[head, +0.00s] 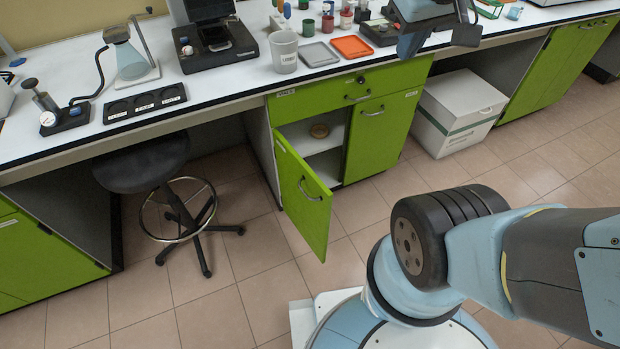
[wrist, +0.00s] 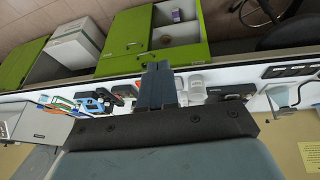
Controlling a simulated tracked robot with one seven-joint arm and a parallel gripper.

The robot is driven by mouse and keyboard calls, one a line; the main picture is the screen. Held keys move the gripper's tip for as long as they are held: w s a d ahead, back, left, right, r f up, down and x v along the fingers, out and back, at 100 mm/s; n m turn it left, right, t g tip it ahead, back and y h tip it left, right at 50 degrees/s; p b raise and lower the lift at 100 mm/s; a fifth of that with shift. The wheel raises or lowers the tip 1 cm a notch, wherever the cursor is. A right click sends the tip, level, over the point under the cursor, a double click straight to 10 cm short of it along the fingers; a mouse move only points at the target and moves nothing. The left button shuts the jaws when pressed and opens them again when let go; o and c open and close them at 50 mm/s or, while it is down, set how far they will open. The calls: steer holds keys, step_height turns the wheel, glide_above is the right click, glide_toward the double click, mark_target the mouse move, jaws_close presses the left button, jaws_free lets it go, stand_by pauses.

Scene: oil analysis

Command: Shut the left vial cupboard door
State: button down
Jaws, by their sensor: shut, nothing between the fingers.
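The left vial cupboard door (head: 295,185) is a green panel with a metal handle (head: 312,191). It is hinged at its left edge and stands well open, swung out over the floor. The opening shows white shelving (head: 325,165) with a round brown item (head: 319,130) on top. The right door (head: 375,140) is shut. In the wrist view the open door (wrist: 203,22) shows as a thin green panel beside the opening. My gripper (wrist: 158,72) is shut and empty, above the bench and apart from the door.
A stool (head: 140,165) stands left of the open door, with its wheeled base on the floor. A white box (head: 460,110) stands right of the cupboard. The bench top (head: 235,90) carries a beaker (head: 284,52), trays and instruments. Tiled floor in front of the door is clear.

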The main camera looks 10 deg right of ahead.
steer(key=w+a+f+n+g+h, duration=0.25)
steer(key=w+a+f+n, duration=0.25)
steer(key=w+f+n, duration=0.3)
steer(key=n+g+h, duration=0.1)
steer(key=n+h, duration=0.2)
steer(key=n, duration=0.8)
glide_above(320, 193)
steer(key=a, duration=0.1)
step_height(320, 193, down, 11)
steer(key=s+a+f+n+t+h, duration=0.1)
steer(key=s+a+f+n, duration=0.1)
steer(key=a+f+n, duration=0.4)
steer(key=s+a+f+n+t+h, duration=0.1)
steer(key=s+a+f+n, duration=0.1)
steer(key=f+n, duration=0.65)
steer(key=s+a+f+n+t+h, duration=0.15)
steer(key=a+f+n, duration=0.3)
steer(key=f, duration=0.45)
steer(key=shift+n+g+y, duration=0.3)
steer(key=shift+y, duration=0.1)
steer(key=x, duration=0.4)
steer(key=d+r+x, duration=0.1)
steer(key=x, duration=0.7)
steer(key=shift+d, duration=0.4)
steer(key=shift+w+d, duration=0.25)
steer(key=shift+d, duration=0.3)
steer(key=shift+w, duration=0.1)
